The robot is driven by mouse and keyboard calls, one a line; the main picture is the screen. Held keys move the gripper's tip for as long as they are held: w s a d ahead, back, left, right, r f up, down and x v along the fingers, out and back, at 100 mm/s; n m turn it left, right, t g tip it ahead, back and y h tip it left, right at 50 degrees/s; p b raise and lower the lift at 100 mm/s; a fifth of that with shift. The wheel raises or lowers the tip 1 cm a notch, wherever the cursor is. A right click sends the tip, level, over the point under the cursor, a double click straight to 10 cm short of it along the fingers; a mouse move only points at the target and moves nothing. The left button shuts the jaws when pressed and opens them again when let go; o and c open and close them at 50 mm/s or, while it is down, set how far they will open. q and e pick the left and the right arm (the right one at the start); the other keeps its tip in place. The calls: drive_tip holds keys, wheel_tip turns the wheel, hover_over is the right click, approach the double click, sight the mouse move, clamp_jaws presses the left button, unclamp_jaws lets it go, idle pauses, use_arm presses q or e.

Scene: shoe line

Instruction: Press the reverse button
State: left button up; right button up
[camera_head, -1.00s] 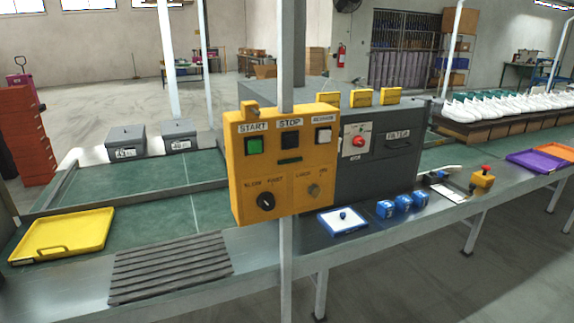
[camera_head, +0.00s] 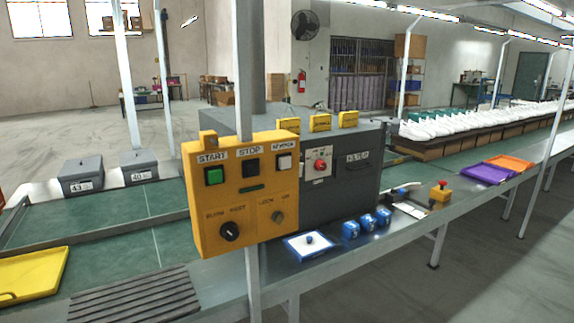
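A yellow control box (camera_head: 250,195) is mounted on a grey post in the middle of the view. Its top row has a green button under "START" (camera_head: 214,175), a dark button under "STOP" (camera_head: 250,168) and a white button (camera_head: 284,161) at the right. The white button's label is blurred but looks like "REVERSE". A black knob (camera_head: 229,231) and a smaller grey knob (camera_head: 278,216) sit below. Neither of my grippers shows in the view, and nothing touches the box.
Behind the box stands a dark grey machine (camera_head: 345,195) with a red knob. A white-and-blue tray (camera_head: 309,245) and several blue blocks (camera_head: 367,223) lie on the conveyor's metal edge. A yellow tray (camera_head: 32,275) is at the left. White shoes (camera_head: 480,120) line the belt far right.

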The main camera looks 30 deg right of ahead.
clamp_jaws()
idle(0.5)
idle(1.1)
